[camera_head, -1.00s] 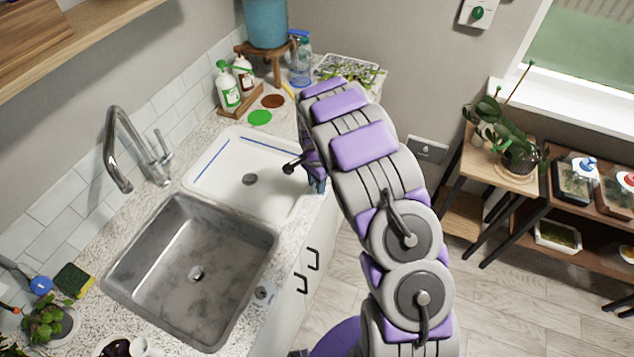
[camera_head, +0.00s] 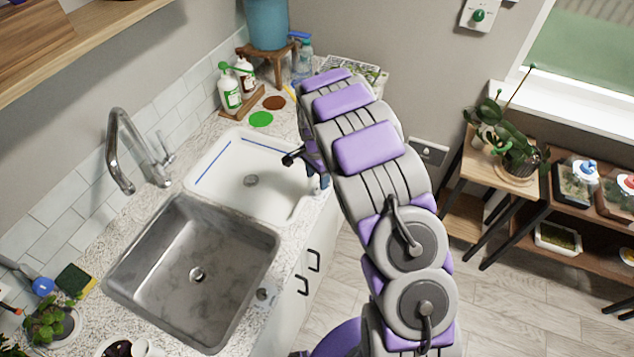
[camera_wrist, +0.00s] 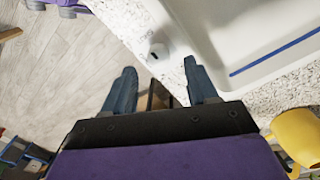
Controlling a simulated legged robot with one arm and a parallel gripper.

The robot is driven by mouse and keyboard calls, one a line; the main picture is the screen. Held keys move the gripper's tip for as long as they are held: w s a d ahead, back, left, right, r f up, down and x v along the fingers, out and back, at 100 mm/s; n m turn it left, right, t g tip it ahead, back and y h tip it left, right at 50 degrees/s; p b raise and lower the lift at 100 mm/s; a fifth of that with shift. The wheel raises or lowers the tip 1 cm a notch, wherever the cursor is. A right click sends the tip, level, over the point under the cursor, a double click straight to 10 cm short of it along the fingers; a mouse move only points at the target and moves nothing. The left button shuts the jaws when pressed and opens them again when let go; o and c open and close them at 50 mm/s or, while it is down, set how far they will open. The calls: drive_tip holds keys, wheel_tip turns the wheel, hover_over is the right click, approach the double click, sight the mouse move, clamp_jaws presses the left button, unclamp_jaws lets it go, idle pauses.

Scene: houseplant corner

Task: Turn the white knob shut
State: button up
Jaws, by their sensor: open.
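A small whitish knob (camera_wrist: 157,50) stands at the front edge of the speckled counter, beside the white basin, in the wrist view. My gripper (camera_wrist: 159,70) is open, with its two blue-grey fingers apart. The knob shows in the gap just beyond the fingertips, nothing is held, and I cannot tell whether they touch it. In the head view my gripper (camera_head: 320,186) is over the front edge of the white basin (camera_head: 285,205), largely behind my arm. I cannot make out the knob there. The knob's turn position is unclear.
A steel sink (camera_head: 190,270) lies nearer, with a similar pale knob (camera_head: 264,294) at its front edge. A tap (camera_head: 120,150) rises behind it. Bottles (camera_head: 230,92) stand farther back. A yellow mug (camera_wrist: 297,135) is close to my gripper. The floor (camera_wrist: 60,75) is open.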

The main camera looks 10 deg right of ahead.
sight(316, 186)
wheel_tip(316, 186, up, 13)
drive_tip(key=p, duration=0.1)
drive_tip(key=shift+w+a, duration=0.15)
drive_tip(key=shift+w, duration=0.05)
drive_tip(key=shift+r, duration=0.1)
idle(0.4)
